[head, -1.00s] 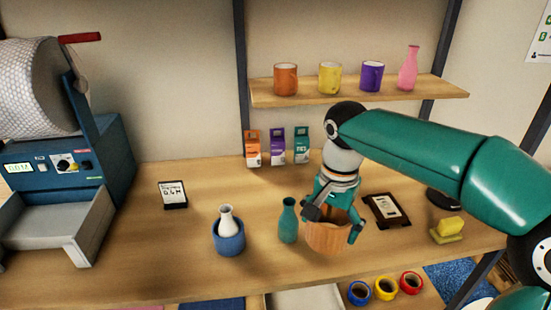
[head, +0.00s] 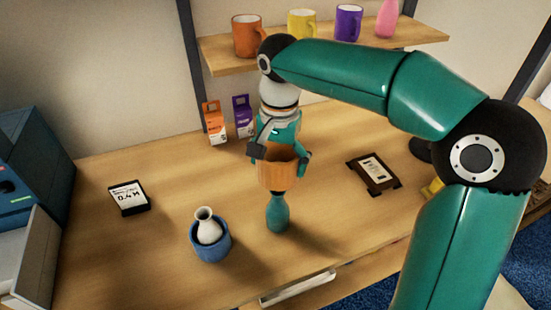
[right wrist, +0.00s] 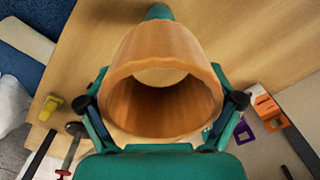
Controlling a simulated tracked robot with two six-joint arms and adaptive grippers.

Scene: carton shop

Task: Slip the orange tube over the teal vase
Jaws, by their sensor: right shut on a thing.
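The orange tube (head: 277,177) is held upright by my right gripper (head: 280,157), with a finger on each side of it. The teal vase (head: 277,215) stands upright on the table. In the head view the tube's lower edge meets or covers the vase's top. In the right wrist view I look into the open tube (right wrist: 160,55) and see bare wood through it. Part of the vase (right wrist: 158,12) shows past the tube's far edge, outside the opening. The right fingers (right wrist: 163,103) grip the tube's sides. My left gripper is not in view.
A white vase (head: 207,229) stands inside a blue tube (head: 211,250) to the left. A label display (head: 128,198), small cartons (head: 214,124) and a dark framed card (head: 374,174) are on the table. The shelf (head: 330,46) with mugs is behind my arm.

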